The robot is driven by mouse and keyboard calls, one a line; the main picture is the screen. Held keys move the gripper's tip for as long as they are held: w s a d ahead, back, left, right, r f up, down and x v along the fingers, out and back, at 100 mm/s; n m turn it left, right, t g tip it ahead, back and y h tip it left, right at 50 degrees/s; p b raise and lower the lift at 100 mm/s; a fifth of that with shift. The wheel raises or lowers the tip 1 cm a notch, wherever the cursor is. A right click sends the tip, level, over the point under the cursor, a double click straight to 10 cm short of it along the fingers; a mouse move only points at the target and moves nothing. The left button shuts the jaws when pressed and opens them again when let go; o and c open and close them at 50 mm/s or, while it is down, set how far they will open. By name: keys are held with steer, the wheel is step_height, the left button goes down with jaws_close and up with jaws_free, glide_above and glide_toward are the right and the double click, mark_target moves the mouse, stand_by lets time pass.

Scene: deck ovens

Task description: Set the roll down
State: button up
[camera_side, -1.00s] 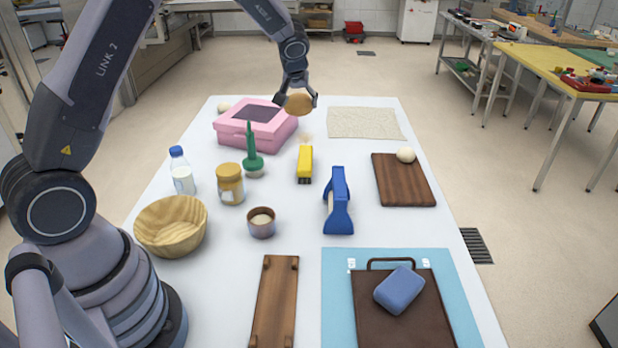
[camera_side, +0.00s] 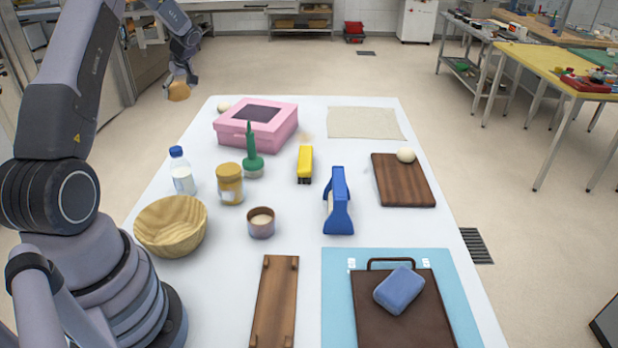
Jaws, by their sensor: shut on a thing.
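The roll (camera_side: 179,91) is golden brown and round. My gripper (camera_side: 179,84) is shut on it and holds it in the air at the upper left, out past the far left corner of the white table (camera_side: 290,205) in this view. The gripper points down and the roll hangs at its tips. The fingers are small and partly hidden here.
A beige cloth (camera_side: 365,123) lies far right. A green bottle (camera_side: 252,160), jar (camera_side: 230,185), milk bottle (camera_side: 182,175) and wooden bowl (camera_side: 172,238) stand on the left.

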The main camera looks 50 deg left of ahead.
mark_target(192, 163)
step_height(192, 163, down, 22)
steer(key=shift+f, duration=0.25)
steer(key=shift+d+f, duration=0.1)
stand_by(0.3)
steer(key=o, duration=1)
steer(key=shift+o, duration=0.2)
